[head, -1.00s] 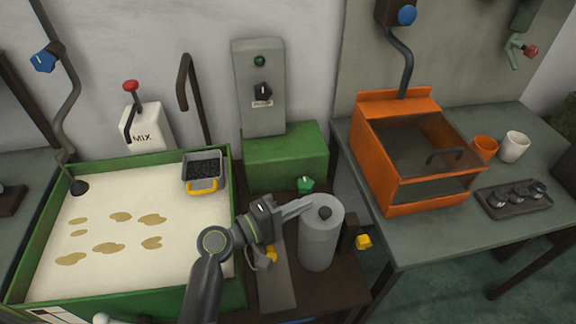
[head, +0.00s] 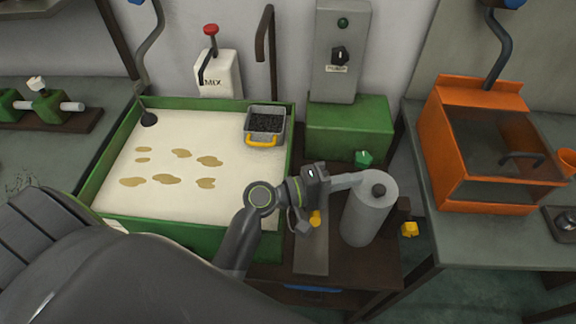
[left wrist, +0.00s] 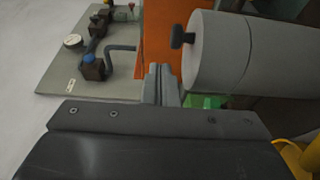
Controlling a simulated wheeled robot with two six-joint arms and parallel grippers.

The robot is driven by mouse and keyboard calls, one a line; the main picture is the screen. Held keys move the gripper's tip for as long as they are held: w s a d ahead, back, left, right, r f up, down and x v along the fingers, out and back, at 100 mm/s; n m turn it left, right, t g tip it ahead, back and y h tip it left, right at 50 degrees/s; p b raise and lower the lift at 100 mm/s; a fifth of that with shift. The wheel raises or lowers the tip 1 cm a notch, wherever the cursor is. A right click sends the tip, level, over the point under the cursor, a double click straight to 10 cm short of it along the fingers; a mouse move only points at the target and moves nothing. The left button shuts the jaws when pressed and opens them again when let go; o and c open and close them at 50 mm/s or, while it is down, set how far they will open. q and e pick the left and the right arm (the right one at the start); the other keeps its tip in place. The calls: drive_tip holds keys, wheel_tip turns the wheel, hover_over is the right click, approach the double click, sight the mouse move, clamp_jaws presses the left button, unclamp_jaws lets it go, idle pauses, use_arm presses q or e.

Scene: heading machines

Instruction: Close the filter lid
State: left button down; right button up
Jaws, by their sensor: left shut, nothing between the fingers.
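The filter is a light grey upright cylinder (head: 368,218) on a dark brown stand in the head view. Its round grey lid (head: 365,192) has a dark knob on top and lies over the cylinder's top; I cannot tell if it is fully seated. The lid also shows in the left wrist view (left wrist: 215,52), with a seam between it and the body. My left gripper (head: 358,180) is shut and empty, its fingertips at the lid's left edge; contact is unclear. The shut fingers show in the left wrist view (left wrist: 160,82). My right gripper is not in view.
A green-walled tray (head: 190,236) with a pale surface stands left of the filter. A grey box with black grains (head: 265,122) sits at its back right corner. A green block (head: 350,128) stands behind, and an orange box (head: 440,125) is on the right table.

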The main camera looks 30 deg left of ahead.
use_arm(q)
drive_tip(key=b+v, duration=0.4)
drive_tip(key=v, duration=1.2)
drive_tip(key=shift+b, duration=0.4)
drive_tip(key=shift+a, duration=0.1)
drive_tip(key=shift+s, duration=0.1)
